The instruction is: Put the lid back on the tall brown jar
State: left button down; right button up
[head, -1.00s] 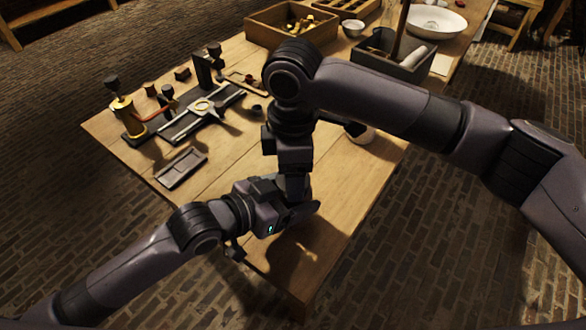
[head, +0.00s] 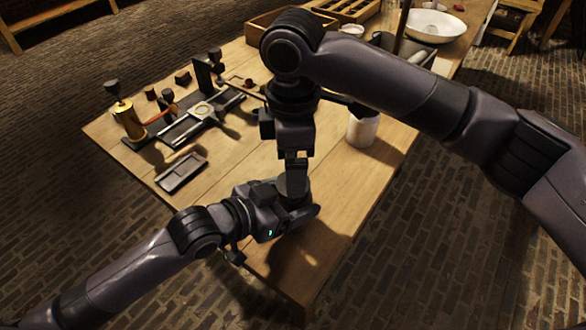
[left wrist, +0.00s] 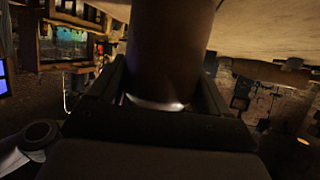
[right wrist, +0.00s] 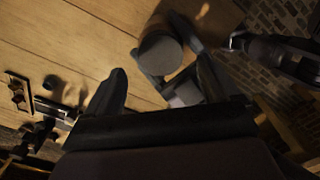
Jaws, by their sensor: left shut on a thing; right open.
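The tall brown jar (left wrist: 172,50) stands between the fingers of my left gripper (left wrist: 165,100) in the left wrist view, shut around it. In the head view the jar (head: 293,190) is a dark cylinder in my left gripper, partly covered by the grippers. In the right wrist view its round, flat grey-brown top (right wrist: 160,55) shows; I cannot tell whether that is the lid. My right gripper (right wrist: 160,80) is open, with nothing seen between its fingers, and hangs just above the jar. I cannot make out a separate lid.
A white jar (head: 362,130) stands to the right of my right wrist. A brass grinder (head: 127,120), a dark metal fixture (head: 195,120) and a small flat tray (head: 181,172) lie at the left. Wooden bins and a white bowl (head: 436,26) stand at the back. The front corner is largely clear.

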aim_at(293, 203)
jog(key=shift+r, duration=0.25)
jog(key=shift+c, duration=0.4)
jog(key=n, duration=0.2)
jog(key=r+n, duration=0.1)
jog(key=n, duration=0.3)
jog(key=shift+r+n, duration=0.3)
jog(key=n, duration=0.3)
jog(key=shift+r, duration=0.35)
jog(key=n, duration=0.2)
jog(key=r+n, duration=0.1)
jog(key=n, duration=0.1)
jog(key=shift+n, duration=0.4)
jog(key=shift+f, duration=0.1)
jog(key=shift+f, duration=3.95)
